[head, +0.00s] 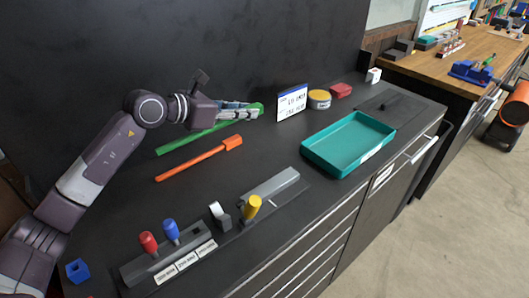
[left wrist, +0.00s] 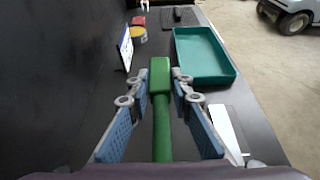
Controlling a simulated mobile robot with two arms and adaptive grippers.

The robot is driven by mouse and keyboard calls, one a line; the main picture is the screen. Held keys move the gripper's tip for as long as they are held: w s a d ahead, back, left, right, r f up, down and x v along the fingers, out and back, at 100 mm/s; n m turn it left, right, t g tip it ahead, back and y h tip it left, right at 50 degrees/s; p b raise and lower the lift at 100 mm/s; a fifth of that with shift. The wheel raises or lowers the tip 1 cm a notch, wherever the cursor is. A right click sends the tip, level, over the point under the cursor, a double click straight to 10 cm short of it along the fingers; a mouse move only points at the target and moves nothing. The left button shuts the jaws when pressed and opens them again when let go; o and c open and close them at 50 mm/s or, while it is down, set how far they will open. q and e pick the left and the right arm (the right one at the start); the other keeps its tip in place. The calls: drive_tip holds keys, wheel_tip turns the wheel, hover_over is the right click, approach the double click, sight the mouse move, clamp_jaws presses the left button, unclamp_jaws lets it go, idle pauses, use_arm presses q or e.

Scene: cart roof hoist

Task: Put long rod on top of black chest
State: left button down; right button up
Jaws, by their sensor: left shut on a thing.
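A green rod (head: 206,134) with a thicker block-like end lies low along the back of the black worktop; I cannot tell whether it touches the top. An orange rod (head: 190,161) of similar shape lies on the worktop in front of it. My left gripper (head: 241,110) is shut on the green rod near its thick end. In the left wrist view the green rod (left wrist: 162,125) runs between the two blue-padded fingers. The black drawer cabinet (head: 320,245) under this worktop may be the black chest. My right gripper is not in view.
A teal tray (head: 310,160), a white sign card (head: 291,102), a yellow tin (head: 319,99) and a red block (head: 341,90) stand to the right. A dark wall (head: 150,40) rises behind.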

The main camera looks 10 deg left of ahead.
use_arm(q)
drive_tip(key=p, duration=0.2)
hover_over(247, 166)
wheel_tip(247, 166, down, 12)
drive_tip(key=shift+w+r, duration=0.15)
wheel_tip(247, 166, down, 5)
drive_tip(key=shift+r, duration=0.2)
drive_tip(key=shift+f, duration=0.1)
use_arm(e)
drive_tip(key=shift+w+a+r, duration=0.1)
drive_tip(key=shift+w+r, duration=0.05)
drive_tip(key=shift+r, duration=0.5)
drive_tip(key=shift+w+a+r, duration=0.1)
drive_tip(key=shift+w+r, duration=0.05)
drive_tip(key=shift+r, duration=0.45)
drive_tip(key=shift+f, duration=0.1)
use_arm(q)
drive_tip(key=shift+f, duration=0.2)
drive_tip(key=c, duration=1.7)
unclamp_jaws()
drive_tip(key=shift+c, duration=0.2)
drive_tip(key=shift+r, duration=0.1)
